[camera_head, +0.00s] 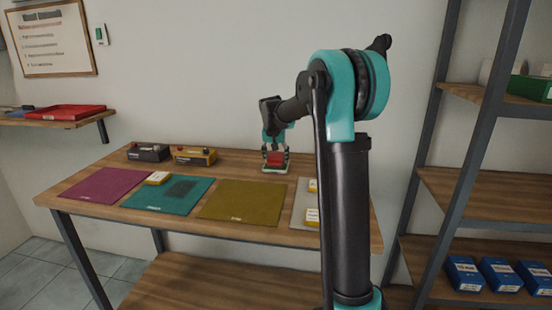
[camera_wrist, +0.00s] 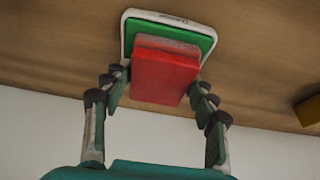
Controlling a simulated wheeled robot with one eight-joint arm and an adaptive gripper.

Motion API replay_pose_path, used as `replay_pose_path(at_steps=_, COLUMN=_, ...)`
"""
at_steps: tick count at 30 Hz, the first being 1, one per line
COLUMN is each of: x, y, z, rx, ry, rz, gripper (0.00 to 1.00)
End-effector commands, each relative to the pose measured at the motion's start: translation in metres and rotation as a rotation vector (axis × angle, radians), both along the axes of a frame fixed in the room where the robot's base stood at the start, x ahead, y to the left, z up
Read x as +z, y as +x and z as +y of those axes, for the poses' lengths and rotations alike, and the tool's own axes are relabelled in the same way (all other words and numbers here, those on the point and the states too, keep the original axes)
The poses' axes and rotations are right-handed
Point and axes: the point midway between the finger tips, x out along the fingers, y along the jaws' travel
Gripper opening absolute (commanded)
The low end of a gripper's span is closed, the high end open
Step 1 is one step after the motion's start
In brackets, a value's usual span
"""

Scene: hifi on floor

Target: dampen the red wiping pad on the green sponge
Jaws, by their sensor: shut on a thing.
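The red wiping pad (camera_wrist: 163,76) is between the fingers of my gripper (camera_wrist: 158,92), which is shut on it. The green sponge (camera_wrist: 196,40) lies in a white tray (camera_wrist: 134,15) on the table, directly beyond the pad. In the head view the red pad (camera_head: 275,159) shows under my gripper (camera_head: 275,153), right over the white tray (camera_head: 275,171) near the table's back edge. The pad overlaps the green surface in the wrist view; I cannot tell whether they touch.
Magenta (camera_head: 104,184), teal (camera_head: 150,198) and olive (camera_head: 240,201) mats lie along the table front. Black (camera_head: 148,152) and yellow (camera_head: 195,155) boxes stand at the back. A shelf rack (camera_head: 480,180) is at right.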

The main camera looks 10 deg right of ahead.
Motion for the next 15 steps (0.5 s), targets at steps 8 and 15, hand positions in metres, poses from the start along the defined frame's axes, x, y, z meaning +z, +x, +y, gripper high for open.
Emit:
replay_pose_path(at_steps=8, x=-0.001, y=-0.001, z=0.000, rx=0.000, ry=0.001, rz=0.003, gripper=0.35)
replay_pose_path(at_steps=15, x=0.014, y=-0.001, z=0.000, rx=0.000, ry=0.001, rz=0.002, gripper=0.35)
